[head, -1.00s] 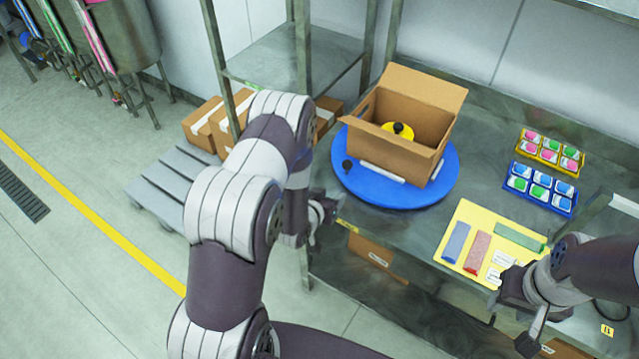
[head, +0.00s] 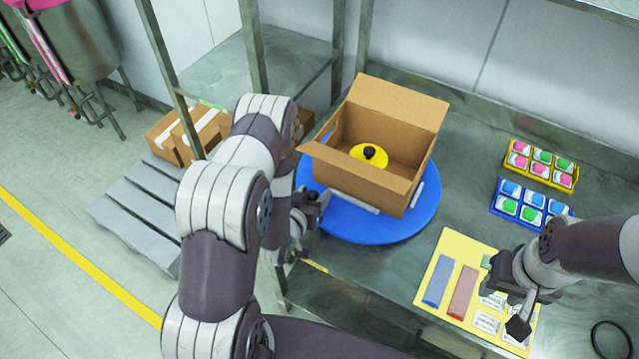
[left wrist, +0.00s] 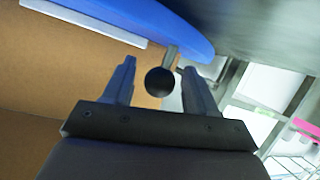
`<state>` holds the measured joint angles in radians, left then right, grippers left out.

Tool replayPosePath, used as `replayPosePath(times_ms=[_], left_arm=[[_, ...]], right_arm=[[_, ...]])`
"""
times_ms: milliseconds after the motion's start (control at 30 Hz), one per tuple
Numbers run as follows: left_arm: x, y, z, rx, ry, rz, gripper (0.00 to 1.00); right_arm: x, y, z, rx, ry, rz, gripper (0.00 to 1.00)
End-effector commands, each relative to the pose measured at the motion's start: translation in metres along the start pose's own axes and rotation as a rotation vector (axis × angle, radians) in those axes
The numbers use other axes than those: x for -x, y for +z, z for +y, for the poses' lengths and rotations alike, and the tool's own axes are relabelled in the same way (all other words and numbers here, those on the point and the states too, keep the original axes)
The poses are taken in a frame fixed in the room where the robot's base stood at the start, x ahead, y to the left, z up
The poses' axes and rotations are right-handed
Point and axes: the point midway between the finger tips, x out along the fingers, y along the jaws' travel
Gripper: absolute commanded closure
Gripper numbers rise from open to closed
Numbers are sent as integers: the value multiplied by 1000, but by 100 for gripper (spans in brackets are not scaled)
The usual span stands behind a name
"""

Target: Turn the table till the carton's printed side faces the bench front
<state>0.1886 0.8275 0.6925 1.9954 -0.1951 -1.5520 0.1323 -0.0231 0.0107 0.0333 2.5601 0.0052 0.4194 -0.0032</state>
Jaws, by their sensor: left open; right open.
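The open brown carton (head: 365,177) stands on the blue round table (head: 400,230), between white strips. Its faces towards me look plain brown; no printed side can be made out. A yellow piece with a black knob (head: 369,153) shows inside it. My left gripper (head: 312,200) is at the table's left front edge. In the left wrist view, the open left gripper (left wrist: 150,85) has a black ball handle (left wrist: 160,82) between its fingers, with space at both sides. The handle's stem meets the blue table's rim (left wrist: 180,22). My right gripper (head: 517,310) is open above the yellow mat (head: 435,285).
The yellow mat holds a blue strip (head: 437,282), a red strip (head: 463,290) and white cards. A yellow tray (head: 541,165) and a blue tray (head: 530,208) lie at the right. A post (head: 253,50) stands left of the table. Boxes and a pallet are on the floor.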

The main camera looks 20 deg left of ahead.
Motion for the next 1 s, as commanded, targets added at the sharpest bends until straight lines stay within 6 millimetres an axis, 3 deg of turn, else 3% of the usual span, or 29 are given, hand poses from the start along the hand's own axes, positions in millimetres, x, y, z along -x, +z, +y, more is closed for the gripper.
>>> replayPosePath(times_ms=[300, 333, 500, 1000], left_arm=[[1, 1, 0, 0, 0, 0, 43], [1, 1, 0, 0, 0, 0, 49], [1, 1, 0, 0, 0, 0, 100], [-6, -3, -9, -22, 53, -9, 100]], right_arm=[[-1, 0, 0, 0, 0, 0, 57], [-1, 0, 0, 0, 0, 0, 57], [-1, 0, 0, 0, 0, 0, 57], [-4, 0, 0, 0, 0, 0, 57]])
